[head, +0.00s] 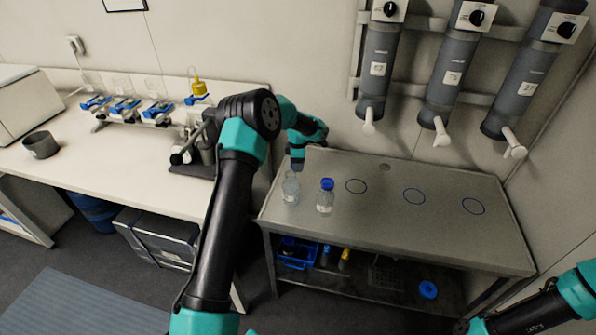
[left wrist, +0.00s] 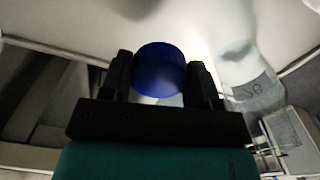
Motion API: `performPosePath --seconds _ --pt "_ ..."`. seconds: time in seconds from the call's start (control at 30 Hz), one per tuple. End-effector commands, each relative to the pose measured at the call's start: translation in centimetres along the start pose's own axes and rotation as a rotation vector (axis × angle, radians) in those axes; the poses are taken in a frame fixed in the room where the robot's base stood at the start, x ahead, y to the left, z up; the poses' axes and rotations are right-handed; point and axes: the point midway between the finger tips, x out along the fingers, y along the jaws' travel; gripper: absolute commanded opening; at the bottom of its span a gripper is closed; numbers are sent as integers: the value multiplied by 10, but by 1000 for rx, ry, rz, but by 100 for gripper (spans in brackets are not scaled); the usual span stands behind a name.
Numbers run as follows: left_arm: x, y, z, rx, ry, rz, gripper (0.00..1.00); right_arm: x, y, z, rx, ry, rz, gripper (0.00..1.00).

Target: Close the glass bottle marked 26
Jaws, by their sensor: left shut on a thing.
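My left gripper (head: 297,166) is shut on a blue cap (left wrist: 160,69), which sits between its two fingers in the left wrist view. In the head view the gripper is over the back left of the metal table, just above and behind an uncapped clear glass bottle (head: 291,189). The held cap cannot be made out there. In the left wrist view a glass bottle (left wrist: 252,100) stands to the right of the gripper, apart from the cap, with a mark that seems to read 26. My right gripper is outside the frames; only part of its arm shows at lower right.
A second bottle (head: 325,198) with a blue cap stands right of the open one. The metal table (head: 400,240) has empty marked circles to the right. Grey wall cylinders (head: 445,75) with white spouts hang behind. A white bench (head: 100,185) stands left.

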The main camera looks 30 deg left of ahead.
Motion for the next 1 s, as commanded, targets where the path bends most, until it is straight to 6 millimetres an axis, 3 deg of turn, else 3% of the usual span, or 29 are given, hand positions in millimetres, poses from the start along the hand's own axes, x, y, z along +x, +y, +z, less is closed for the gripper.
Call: performPosePath --seconds 0.1,0.3,1.0 --pt "-22 0 0 -1 0 2 34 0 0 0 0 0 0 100" --pt "-38 0 0 -1 0 0 34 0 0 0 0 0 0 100" --pt "-42 -1 1 43 0 0 34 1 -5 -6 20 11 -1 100"
